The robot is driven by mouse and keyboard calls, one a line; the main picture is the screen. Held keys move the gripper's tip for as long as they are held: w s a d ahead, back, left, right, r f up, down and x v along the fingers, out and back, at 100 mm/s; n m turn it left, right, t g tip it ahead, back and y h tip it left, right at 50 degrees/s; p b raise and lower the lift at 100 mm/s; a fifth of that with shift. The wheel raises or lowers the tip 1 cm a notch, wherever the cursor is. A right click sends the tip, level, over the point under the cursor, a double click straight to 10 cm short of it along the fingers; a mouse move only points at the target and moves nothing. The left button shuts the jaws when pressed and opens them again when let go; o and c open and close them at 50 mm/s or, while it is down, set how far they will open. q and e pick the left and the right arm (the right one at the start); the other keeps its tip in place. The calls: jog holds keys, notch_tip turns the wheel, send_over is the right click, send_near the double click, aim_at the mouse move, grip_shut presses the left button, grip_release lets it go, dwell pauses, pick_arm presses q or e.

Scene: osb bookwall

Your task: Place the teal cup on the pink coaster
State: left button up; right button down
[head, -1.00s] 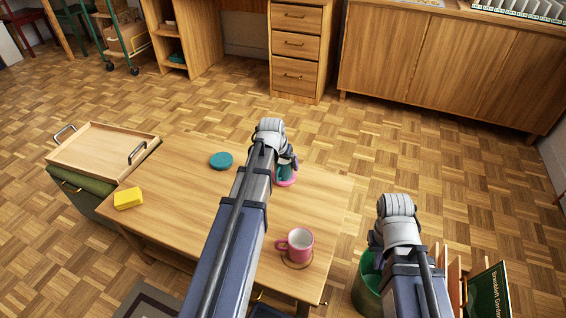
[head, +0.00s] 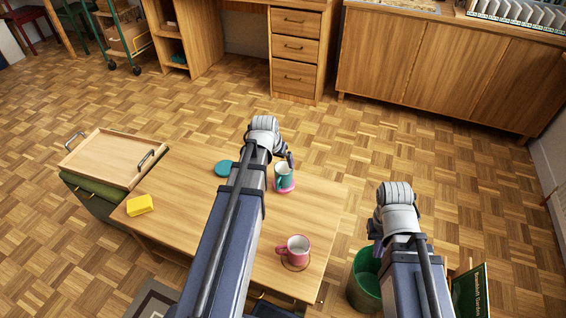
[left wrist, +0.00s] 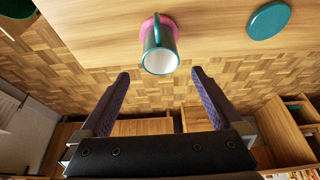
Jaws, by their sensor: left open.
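The teal cup (head: 284,174), white inside, stands on the pink coaster (head: 287,189) near the far right part of the table. In the left wrist view the cup (left wrist: 160,55) sits over the pink coaster (left wrist: 149,22), whose rim shows around its base. My left gripper (head: 288,160) is just beyond the cup in the head view. In the left wrist view its fingers (left wrist: 158,78) are spread, empty and apart from the cup.
A teal coaster (head: 223,168) lies left of my left arm. A pink mug (head: 295,248) stands on a brown coaster (head: 296,266) at the table's near right. A yellow sponge (head: 140,205) lies at the left edge. A wooden tray (head: 105,160) and a green bin (head: 364,285) flank the table.

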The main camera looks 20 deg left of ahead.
pick_arm(q)
jog(key=s+d+m+g, duration=0.2)
jog(key=s+d, duration=0.6)
jog(key=d, duration=0.4)
jog(key=s+d+f+m+g+y, duration=0.1)
jog(key=s+d+m+g, duration=0.1)
jog(key=s+d, duration=0.7)
jog(key=d, duration=0.4)
jog(key=shift+s+d+f+g, duration=0.2)
jog(key=shift+f+g, duration=0.1)
notch_tip(320, 180, up, 28)
jog(key=p, duration=2.8)
jog(key=shift+r, duration=0.25)
